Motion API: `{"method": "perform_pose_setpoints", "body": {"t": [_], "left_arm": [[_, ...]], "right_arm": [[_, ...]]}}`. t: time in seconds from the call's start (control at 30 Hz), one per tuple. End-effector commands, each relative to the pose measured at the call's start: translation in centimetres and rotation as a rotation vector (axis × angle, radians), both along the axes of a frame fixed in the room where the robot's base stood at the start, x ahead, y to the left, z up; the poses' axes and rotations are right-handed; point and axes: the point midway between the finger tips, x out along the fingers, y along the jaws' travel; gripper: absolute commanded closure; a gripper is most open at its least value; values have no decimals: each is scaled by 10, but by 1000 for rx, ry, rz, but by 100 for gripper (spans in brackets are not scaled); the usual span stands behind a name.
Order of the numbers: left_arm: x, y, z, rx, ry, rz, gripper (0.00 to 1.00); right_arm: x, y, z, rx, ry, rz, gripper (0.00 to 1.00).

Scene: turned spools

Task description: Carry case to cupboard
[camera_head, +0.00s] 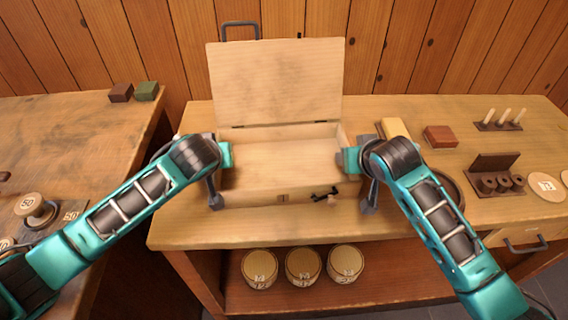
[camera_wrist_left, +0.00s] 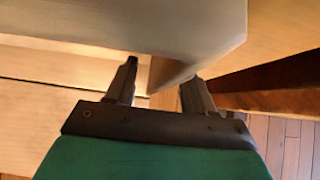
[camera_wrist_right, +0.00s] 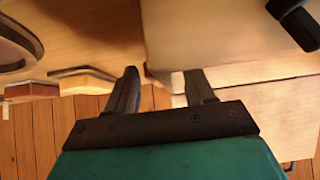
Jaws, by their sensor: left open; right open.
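The case (camera_head: 252,198) is a pale wooden box on the workbench, with its lid (camera_head: 275,85) raised at the back and a dark latch (camera_head: 324,193) at the front. Its inside looks empty. My left gripper (camera_head: 213,192) is open at the case's left side, and my right gripper (camera_head: 369,196) is open at its right side. The left wrist view shows the case (camera_wrist_left: 130,25) close beyond the fingers (camera_wrist_left: 160,78). The right wrist view shows it (camera_wrist_right: 220,35) beyond the other fingers (camera_wrist_right: 165,82). I cannot tell whether they touch it. No cupboard is clearly identifiable.
Several round labelled drums (camera_head: 304,266) stand on the open shelf below the workbench (camera_head: 190,225). Right of the case are a yellow block (camera_head: 396,128), a red-brown box (camera_head: 440,136) and a spool rack (camera_head: 495,172). A second table (camera_head: 70,140) stands left, across a gap.

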Motion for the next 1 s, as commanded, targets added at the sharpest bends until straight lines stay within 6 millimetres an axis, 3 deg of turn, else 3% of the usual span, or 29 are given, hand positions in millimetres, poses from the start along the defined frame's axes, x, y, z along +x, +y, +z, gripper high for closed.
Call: {"method": "perform_pose_setpoints", "body": {"t": [0.27, 0.83, 1.0], "left_arm": [[1, 0, -1, -1, 0, -1, 47], [1, 0, 0, 0, 0, 0, 99], [1, 0, 0, 0, 0, 0, 100]], "right_arm": [[1, 0, 0, 1, -1, 1, 47], [1, 0, 0, 0, -1, 0, 99], [1, 0, 0, 0, 0, 0, 100]]}}
